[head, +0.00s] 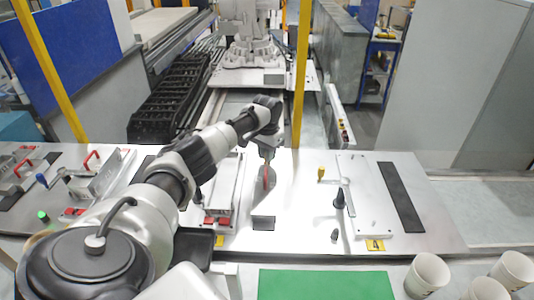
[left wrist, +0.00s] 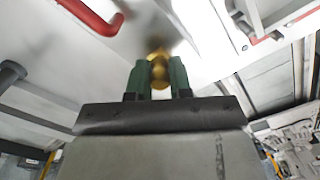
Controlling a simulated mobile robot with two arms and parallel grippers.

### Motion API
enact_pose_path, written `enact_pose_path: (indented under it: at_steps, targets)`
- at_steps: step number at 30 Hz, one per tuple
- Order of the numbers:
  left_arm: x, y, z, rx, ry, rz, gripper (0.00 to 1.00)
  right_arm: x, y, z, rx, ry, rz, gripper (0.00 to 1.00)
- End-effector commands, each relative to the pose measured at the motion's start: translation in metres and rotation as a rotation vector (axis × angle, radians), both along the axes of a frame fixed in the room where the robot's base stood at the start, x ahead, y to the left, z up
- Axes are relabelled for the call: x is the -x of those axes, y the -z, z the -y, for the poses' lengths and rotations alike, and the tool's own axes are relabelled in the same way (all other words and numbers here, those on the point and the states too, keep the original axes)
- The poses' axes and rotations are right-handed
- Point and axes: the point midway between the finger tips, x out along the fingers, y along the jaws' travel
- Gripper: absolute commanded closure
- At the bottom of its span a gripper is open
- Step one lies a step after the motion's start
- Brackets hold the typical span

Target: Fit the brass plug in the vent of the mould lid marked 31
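My left gripper (head: 267,158) hangs over the middle of the bright metal table in the head view. In the left wrist view its green-padded fingers (left wrist: 160,80) are closed on a brass plug (left wrist: 159,66), whose upper part is blurred. The plug cannot be made out in the head view. A thin red upright shape (head: 266,177) shows just below the gripper; I cannot tell what it is. No marking 31 is readable in either view, and I cannot tell which part is the lid or where its vent is. My right gripper is not in view.
The metal table (head: 290,190) carries a yellow-topped tool (head: 320,174), a dark upright tool (head: 339,200), a small grey block (head: 263,222) and a yellow tag reading 4 (head: 374,245). Red handles (head: 92,160) stand at left. A green mat (head: 325,284) and white cups (head: 428,274) are in front.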

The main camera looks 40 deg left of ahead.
Motion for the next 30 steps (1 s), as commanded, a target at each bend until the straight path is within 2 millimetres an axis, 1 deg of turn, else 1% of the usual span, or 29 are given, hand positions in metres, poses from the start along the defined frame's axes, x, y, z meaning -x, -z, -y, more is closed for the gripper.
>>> enact_pose_path:
  at_steps: [1, 5, 6, 14, 17, 20, 27, 30]
  targets:
    - [0.0, 0.0, 0.0, 0.0, 0.0, 0.001, 0.73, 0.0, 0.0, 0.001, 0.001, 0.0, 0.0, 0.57]
    - [0.0, 0.0, 0.0, 0.0, 0.0, 0.001, 0.53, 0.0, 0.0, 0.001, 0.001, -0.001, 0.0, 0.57]
    - [0.0, 0.0, 0.0, 0.0, 0.0, 0.001, 0.5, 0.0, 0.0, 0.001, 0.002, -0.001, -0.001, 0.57]
    - [0.0, -0.001, 0.0, 0.0, 0.0, 0.001, 0.5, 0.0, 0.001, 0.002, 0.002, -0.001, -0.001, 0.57]
    - [-0.001, -0.008, 0.0, 0.0, 0.001, 0.003, 0.5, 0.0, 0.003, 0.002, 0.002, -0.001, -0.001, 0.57]
    - [-0.001, -0.023, 0.0, 0.001, 0.002, 0.005, 0.5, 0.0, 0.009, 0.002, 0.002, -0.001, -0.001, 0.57]
    - [-0.001, -0.071, 0.0, 0.0, 0.001, 0.005, 0.5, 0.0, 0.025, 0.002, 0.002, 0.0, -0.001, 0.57]
    - [-0.001, -0.088, 0.0, 0.001, 0.001, 0.005, 0.5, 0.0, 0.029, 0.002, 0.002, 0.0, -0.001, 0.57]
